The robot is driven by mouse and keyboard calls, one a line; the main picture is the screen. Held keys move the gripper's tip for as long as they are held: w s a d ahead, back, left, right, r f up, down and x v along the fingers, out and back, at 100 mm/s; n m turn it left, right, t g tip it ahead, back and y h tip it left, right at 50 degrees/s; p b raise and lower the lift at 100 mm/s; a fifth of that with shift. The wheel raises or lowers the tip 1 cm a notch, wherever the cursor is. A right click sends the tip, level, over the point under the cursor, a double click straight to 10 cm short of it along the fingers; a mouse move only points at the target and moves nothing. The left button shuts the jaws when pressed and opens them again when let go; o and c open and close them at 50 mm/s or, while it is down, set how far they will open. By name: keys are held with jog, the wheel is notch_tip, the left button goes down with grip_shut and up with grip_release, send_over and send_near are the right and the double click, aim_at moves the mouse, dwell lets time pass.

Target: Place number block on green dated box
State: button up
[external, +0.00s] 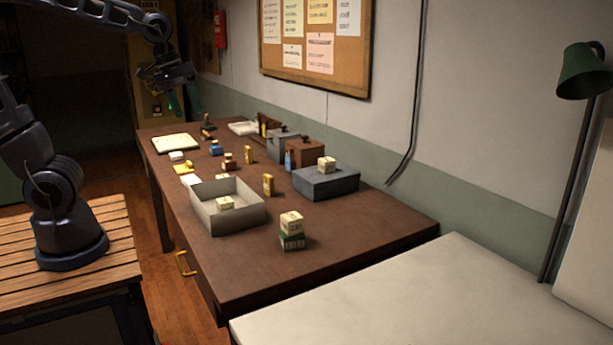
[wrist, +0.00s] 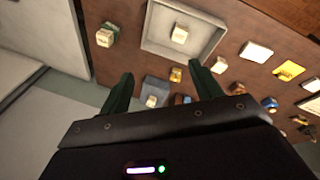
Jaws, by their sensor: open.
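A small box with a green band (external: 292,241) stands near the table's front right. A cream number block (external: 291,222) sits on top of it. Both also show at the upper left of the wrist view, the block (wrist: 104,37) covering most of the box. A second cream block (external: 225,203) lies inside the open grey tray (external: 245,215). A third cream block (external: 326,163) sits on a grey box (external: 325,185). My gripper (external: 184,103) is open and empty, raised at the table's far end. In the wrist view its dark green fingers (wrist: 160,72) are spread apart.
Small yellow boxes (external: 268,184), a blue bottle (external: 289,160), a brown box (external: 304,152) and a pale pad (external: 176,143) stand or lie about the table (external: 340,244). The table's front right is bare. A green lamp (external: 583,72) stands at the right.

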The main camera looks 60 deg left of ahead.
jog(key=s+a+m+t+y, duration=0.1)
jog(key=s+a+m, duration=0.5)
jog(key=s, duration=0.6)
jog(key=shift+s+t, duration=0.3)
jog(key=shift+s, duration=0.1)
